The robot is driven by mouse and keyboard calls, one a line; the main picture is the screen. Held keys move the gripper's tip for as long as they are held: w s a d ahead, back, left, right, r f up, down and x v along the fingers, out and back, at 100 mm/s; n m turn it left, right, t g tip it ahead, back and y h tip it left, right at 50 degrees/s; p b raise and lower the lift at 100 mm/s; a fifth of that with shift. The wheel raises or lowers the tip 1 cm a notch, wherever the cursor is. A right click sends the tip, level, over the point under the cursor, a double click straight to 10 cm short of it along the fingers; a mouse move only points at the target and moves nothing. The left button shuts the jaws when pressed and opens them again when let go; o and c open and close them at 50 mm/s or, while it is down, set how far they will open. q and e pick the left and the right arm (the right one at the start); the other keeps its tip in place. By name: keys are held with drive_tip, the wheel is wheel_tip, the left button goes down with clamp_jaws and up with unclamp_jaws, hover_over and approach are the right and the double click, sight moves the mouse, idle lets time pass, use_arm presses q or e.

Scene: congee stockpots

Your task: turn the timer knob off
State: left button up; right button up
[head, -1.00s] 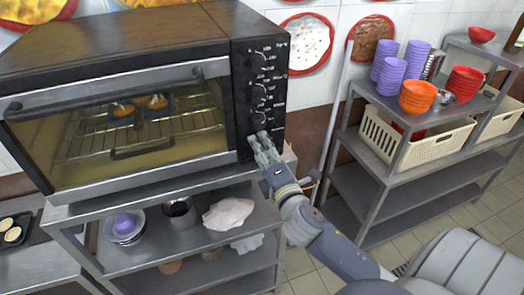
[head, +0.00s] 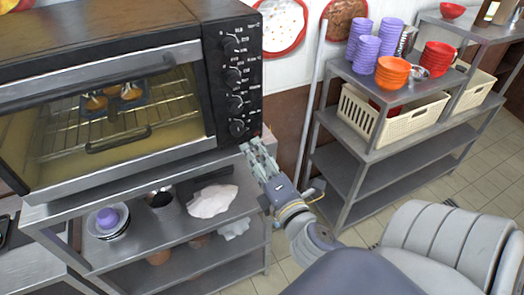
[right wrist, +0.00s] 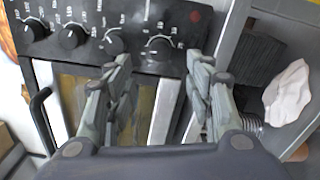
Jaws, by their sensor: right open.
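The black toaster oven (head: 110,50) stands on a metal shelf, its control panel on the right side. A column of several black knobs runs down the panel. The lowest knob (head: 237,127) also shows in the right wrist view (right wrist: 160,47), beside a dark red spot. The labels are too small to read, so I cannot tell for sure which knob is the timer. My right gripper (head: 254,150) is open and empty, just below and right of the lowest knob. In the right wrist view its fingers (right wrist: 158,70) point at that knob, one on each side, apart from it.
The oven's glass door is shut, with muffins on a rack inside. Below, the metal shelf (head: 130,268) holds bowls, a pot and a white cloth (head: 212,201). A shelf with purple cups (head: 363,40), orange bowls (head: 392,73) and cream baskets (head: 400,125) stands right.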

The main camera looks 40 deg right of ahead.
drive_tip(key=shift+v, duration=1.25)
drive_tip(key=shift+f, duration=0.1)
drive_tip(key=s+a+f+m+g+y+b, duration=0.1)
drive_tip(key=s+f+m+g+b, duration=0.15)
drive_tip(key=f, duration=1.35)
drive_tip(key=s+a+f+m+g+y+b, duration=0.1)
drive_tip(key=f+m+g+b, duration=0.15)
drive_tip(key=f, duration=1.35)
drive_tip(key=s+a+f+m+g+y+b, duration=0.1)
drive_tip(key=s+f+m+g+b, duration=0.15)
drive_tip(key=f, duration=1.25)
use_arm(q)
wheel_tip(320, 180, down, 14)
drive_tip(key=b, duration=0.7)
drive_tip(key=shift+f, duration=0.25)
use_arm(e)
drive_tip(key=s+a+f+m+g, duration=0.1)
drive_tip(key=s+f+m+g, duration=0.3)
drive_tip(key=s+f, duration=0.9)
drive_tip(key=s+a+f+m+g+y, duration=0.1)
drive_tip(key=s+f+m+g, duration=0.3)
drive_tip(key=s+f, duration=0.9)
wheel_tip(320, 180, down, 5)
drive_tip(key=shift+s+a+r+g, duration=0.2)
drive_tip(key=shift+s+a+g, duration=0.1)
drive_tip(key=shift+a+g, duration=0.25)
